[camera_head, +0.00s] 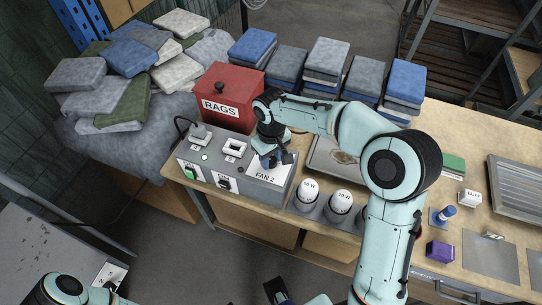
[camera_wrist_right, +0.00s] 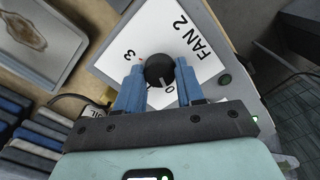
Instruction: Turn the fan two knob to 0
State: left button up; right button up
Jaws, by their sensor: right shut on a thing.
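The fan two knob (camera_wrist_right: 159,68) is round and black, on a white plate marked FAN 2 (camera_wrist_right: 190,42). Its pale pointer mark is at the lower right, toward the printed 0 (camera_wrist_right: 169,90). The printed 3 is at the upper left of the plate. My right gripper (camera_head: 272,160) is over the right end of the grey control box (camera_head: 225,182). In the right wrist view its blue fingers are on either side of the knob, shut on it. The gripper hides the knob in the head view. Part of my left arm shows at the bottom left; its fingers are not clearly visible.
More switches and a green light are on the box's left part. A red RAGS bin (camera_head: 228,98) stands behind it. Several white-topped round items (camera_head: 308,194) stand to its right, with a metal tray (camera_head: 332,158) behind. Folded cloths line the back of the bench.

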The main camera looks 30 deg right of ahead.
aim_at(271, 160)
jog(key=shift+r, duration=0.1)
jog(key=o, duration=1)
jog(key=shift+o, duration=0.2)
notch_tip(271, 160, up, 13)
jog(key=p, duration=0.2)
jog(key=shift+r, duration=0.2)
jog(key=shift+f, duration=0.1)
